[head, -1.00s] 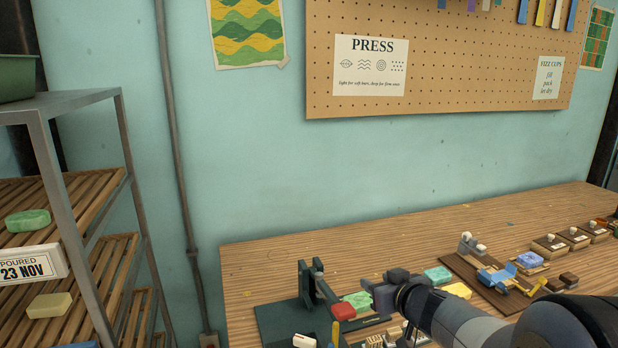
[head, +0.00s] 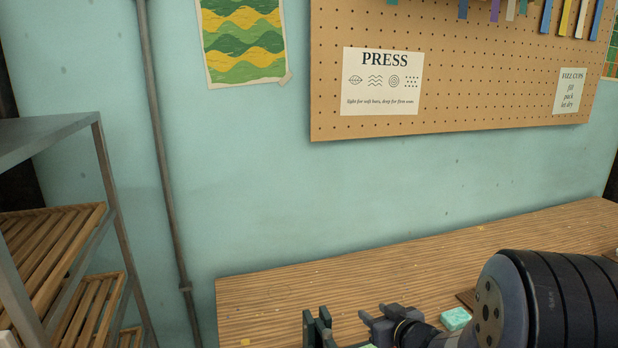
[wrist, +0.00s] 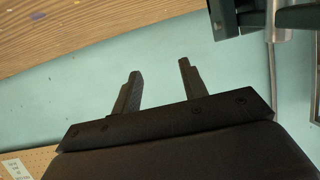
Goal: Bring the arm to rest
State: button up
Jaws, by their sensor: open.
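My gripper (head: 374,320) is low in the head view, above the wooden workbench (head: 400,270). My arm reaches in from the lower right. In the wrist view my gripper (wrist: 158,82) shows two dark fingers spread apart with nothing between them. Behind them are the pale blue wall and the bench top. A dark green upright fixture (head: 318,328) stands just left of my gripper in the head view; whether they touch cannot be told.
A mint soap bar (head: 455,319) lies on the bench beside my arm. A metal rack (head: 105,180) with slatted shelves stands at the left. A pegboard (head: 460,100) hangs on the wall. The back strip of the bench is mostly clear.

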jog(key=f+b, duration=0.1)
jog(key=f, duration=0.7)
jog(key=shift+s, duration=0.2)
